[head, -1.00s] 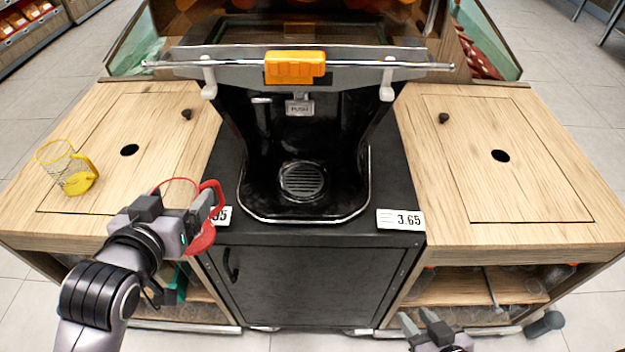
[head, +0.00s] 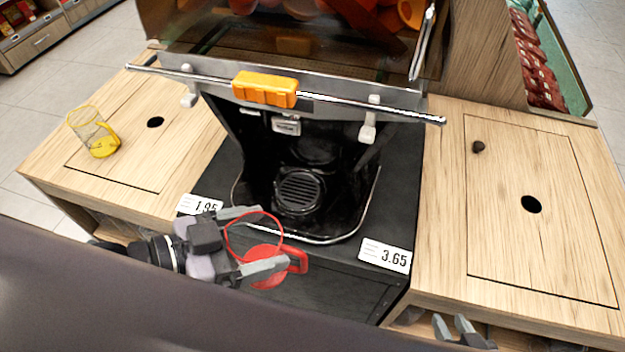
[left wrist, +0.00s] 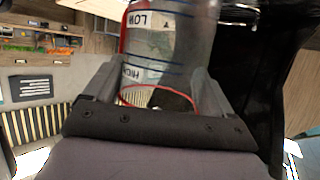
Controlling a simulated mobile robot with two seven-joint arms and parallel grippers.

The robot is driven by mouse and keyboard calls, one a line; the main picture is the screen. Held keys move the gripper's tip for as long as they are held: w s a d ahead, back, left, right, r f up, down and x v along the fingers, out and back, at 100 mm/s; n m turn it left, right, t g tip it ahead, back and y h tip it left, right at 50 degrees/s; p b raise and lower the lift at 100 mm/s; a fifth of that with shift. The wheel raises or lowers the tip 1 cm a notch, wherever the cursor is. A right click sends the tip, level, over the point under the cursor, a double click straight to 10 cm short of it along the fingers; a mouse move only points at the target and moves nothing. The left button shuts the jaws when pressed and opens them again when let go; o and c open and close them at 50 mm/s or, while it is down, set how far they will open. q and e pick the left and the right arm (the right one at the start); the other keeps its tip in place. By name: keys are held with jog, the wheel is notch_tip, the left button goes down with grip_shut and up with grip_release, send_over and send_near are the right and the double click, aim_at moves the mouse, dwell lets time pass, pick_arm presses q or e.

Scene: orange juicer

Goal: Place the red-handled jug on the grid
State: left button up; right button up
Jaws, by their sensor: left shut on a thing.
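The red-handled jug (head: 268,278) is clear-walled with a red rim, base and handle. My left gripper (head: 268,238) is shut on it, with one finger on each side of its body. In the left wrist view, the clear jug (left wrist: 172,38) stands between the fingers, with LOW and HIGH marks. The round slotted grid (head: 299,190) lies in the juicer's black bay. The jug is in front of the bay's front edge, apart from the grid. My right gripper (head: 452,328) is open and empty at the lower right.
The juicer has a steel bar with an orange handle (head: 265,89) above the bay. A yellow-handled jug (head: 97,135) stands on the left wooden counter. Price cards (head: 384,255) sit at the front edge. The right counter (head: 500,225) is mostly clear.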

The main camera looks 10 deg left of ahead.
pick_arm(q)
jog(key=shift+d, duration=0.1)
jog(key=shift+w+r, duration=0.1)
jog(key=shift+w, duration=0.1)
jog(key=w+f, duration=0.1)
jog(key=w, duration=1.6)
jog(key=shift+w+d+f, duration=0.2)
jog(key=shift+d+f, duration=0.1)
jog(key=shift+f, duration=0.2)
jog(key=o, duration=0.8)
